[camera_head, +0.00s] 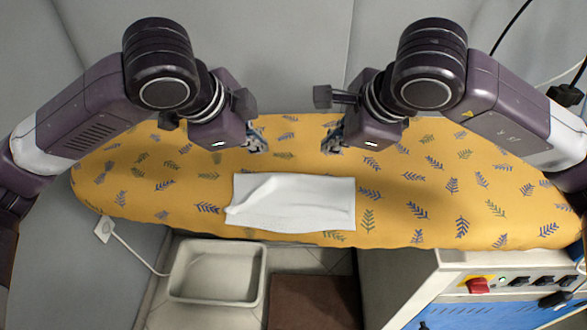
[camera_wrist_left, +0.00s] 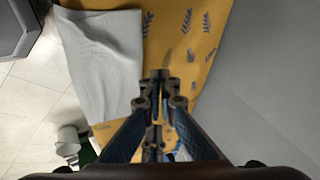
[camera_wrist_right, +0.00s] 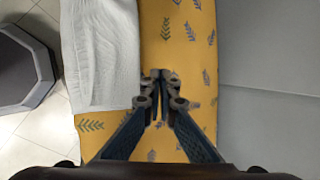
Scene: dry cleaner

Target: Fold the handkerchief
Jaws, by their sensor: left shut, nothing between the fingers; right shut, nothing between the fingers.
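The white handkerchief (camera_head: 300,205) lies on the yellow leaf-print ironing board (camera_head: 440,200), near its front edge. Its left part has a raised diagonal ridge or fold; the right part looks flat. My left gripper (camera_head: 258,146) is shut and empty, above the board behind the handkerchief's left part. My right gripper (camera_head: 334,143) is shut and empty, behind the handkerchief's right part. In the left wrist view the handkerchief (camera_wrist_left: 105,55) lies left of the fingertips (camera_wrist_left: 160,80). In the right wrist view the handkerchief (camera_wrist_right: 100,50) also lies left of the fingertips (camera_wrist_right: 160,80). Both grippers appear clear of the cloth.
A white bin (camera_head: 217,270) stands on the floor below the board's front edge. A machine with a blue panel and a red switch (camera_head: 478,286) is at the lower right. A grey wall (camera_head: 300,60) rises behind the board. The board is bare on both sides of the handkerchief.

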